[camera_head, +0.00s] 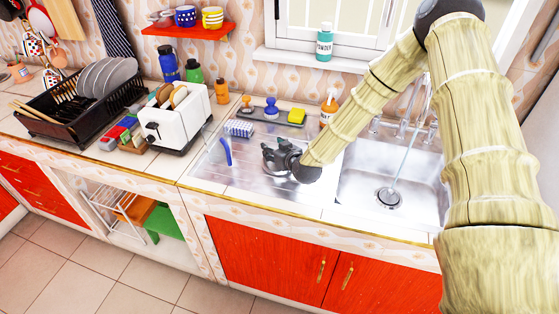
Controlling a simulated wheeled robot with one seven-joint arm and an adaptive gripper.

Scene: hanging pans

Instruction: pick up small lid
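I cannot make out a small lid in the head view; it may be hidden behind my gripper or too small to tell. My gripper (275,155) is dark and sits low over the metal drainboard (245,177) left of the sink basin. Its fingers are small and dark here, so I cannot tell whether they are open or shut, or whether they touch anything. A blue curved handle-like item (226,151) lies on the drainboard to the left of my gripper, apart from it.
A white toaster (176,125) and black dish rack (60,115) stand left. A checked item (239,128), yellow sponge (297,116) and orange spray bottle (328,106) sit behind my gripper. The sink basin (360,190) is right, under running water. The drainboard's front is clear.

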